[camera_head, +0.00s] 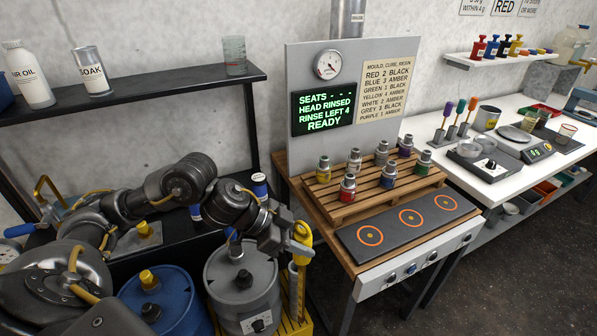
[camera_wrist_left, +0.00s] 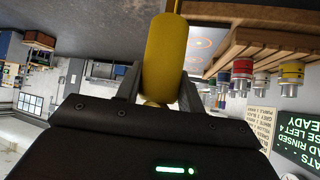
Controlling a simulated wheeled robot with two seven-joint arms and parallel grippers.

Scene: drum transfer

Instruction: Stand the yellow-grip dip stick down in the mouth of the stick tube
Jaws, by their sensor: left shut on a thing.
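My left gripper (camera_head: 291,240) is shut on the yellow grip of the dip stick (camera_head: 304,233), to the right of the grey drum. The grip also shows between the fingers (camera_wrist_left: 160,100) in the left wrist view, where it fills the gap. In the head view the stick hangs roughly upright below the grip. A pale, narrow upright piece, apparently the stick tube (camera_head: 293,278), shows just below my gripper, beside the grey drum. Whether the stick's lower end is inside the tube mouth or beside it I cannot tell. My right gripper is out of view.
A grey drum (camera_head: 243,285) and a blue drum (camera_head: 165,305) stand close by on the left. The bench with the wooden rack (camera_head: 372,200) of several small bottles is close on the right. A dark shelf (camera_head: 130,95) runs behind my arm.

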